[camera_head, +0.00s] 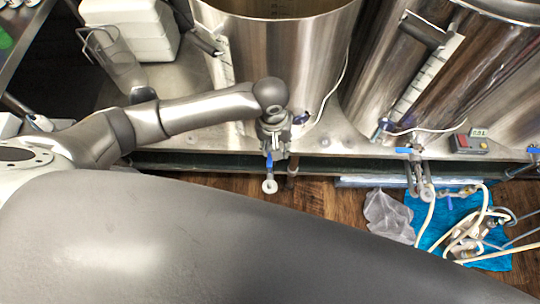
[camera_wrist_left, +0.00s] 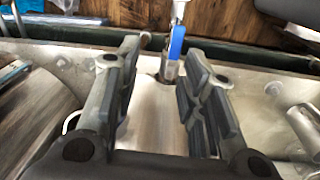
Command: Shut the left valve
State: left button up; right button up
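The left valve (camera_head: 269,160) has a blue lever on a metal fitting at the foot of the left steel kettle, with a round pale end below it. In the left wrist view its blue lever (camera_wrist_left: 176,42) stands roughly upright, between and just beyond the fingertips. My left gripper (camera_head: 275,138) is at the valve, pointing down. In the wrist view the left gripper (camera_wrist_left: 163,52) is open, with a wide gap between its padded fingers. I cannot tell whether a finger touches the lever. My right gripper is not in view.
Another blue-handled valve (camera_head: 405,150) sits on the middle kettle (camera_head: 376,80). A blue cloth (camera_head: 490,262) with coiled hoses and a crumpled clear bag (camera_head: 388,216) lie on the wooden floor (camera_head: 330,200).

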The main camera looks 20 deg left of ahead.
aim_at(270, 159)
pick_arm(q)
jog(key=shift+n+y, duration=0.4)
jog(key=f, duration=0.3)
jog(key=a+f, duration=0.1)
jog(key=f, duration=0.3)
jog(key=a+f, duration=0.1)
jog(key=f, duration=0.2)
jog(key=shift+w+f, duration=0.15)
grip_shut()
